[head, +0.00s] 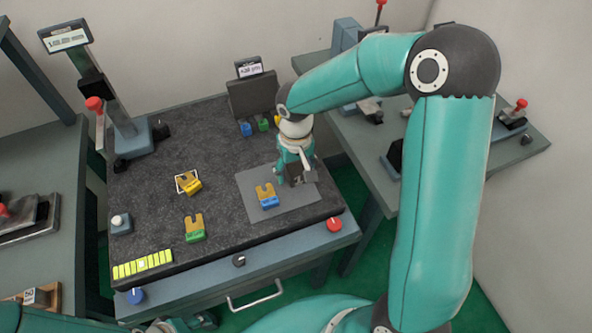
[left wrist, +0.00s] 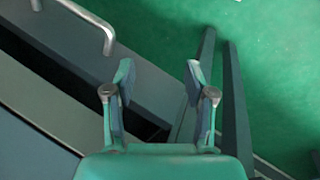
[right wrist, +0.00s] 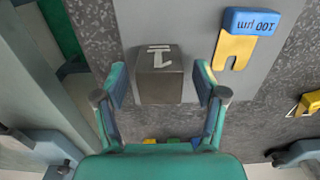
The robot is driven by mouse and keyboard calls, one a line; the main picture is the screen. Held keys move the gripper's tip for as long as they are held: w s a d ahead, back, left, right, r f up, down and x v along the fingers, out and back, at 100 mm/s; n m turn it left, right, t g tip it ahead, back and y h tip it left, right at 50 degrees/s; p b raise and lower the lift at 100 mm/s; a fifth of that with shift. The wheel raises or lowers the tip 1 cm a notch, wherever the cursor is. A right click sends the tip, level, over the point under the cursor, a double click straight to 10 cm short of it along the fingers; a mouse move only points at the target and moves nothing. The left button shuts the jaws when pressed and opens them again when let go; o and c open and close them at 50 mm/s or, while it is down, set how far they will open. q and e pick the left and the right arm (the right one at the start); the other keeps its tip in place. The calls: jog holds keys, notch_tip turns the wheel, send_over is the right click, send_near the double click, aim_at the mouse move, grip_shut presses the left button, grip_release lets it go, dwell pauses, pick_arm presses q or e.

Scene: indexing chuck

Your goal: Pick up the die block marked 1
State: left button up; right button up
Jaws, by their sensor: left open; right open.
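The die block marked 1 (right wrist: 159,85) is a dark grey cube with a pale 1 on its face. It stands at the right part of the light grey plate (head: 290,210) on the bench, and in the head view the block (head: 297,176) is partly covered by my right gripper (head: 293,170). In the right wrist view my right gripper (right wrist: 161,82) is open, its fingers to either side of the block's near part, with no clear contact. My left gripper (left wrist: 158,75) is open and empty near the bench front, with green floor beyond.
A yellow-and-blue gauge piece (head: 267,197) lies on the plate close to the block. Yellow-and-green (head: 194,229) and yellow (head: 189,182) pieces lie left. A red button (head: 333,224) and a drawer handle (head: 255,297) are at the front edge. A dark upright stand (head: 252,98) is behind.

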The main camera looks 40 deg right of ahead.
jog(key=shift+f, duration=0.15)
grip_shut()
dwell(0.6)
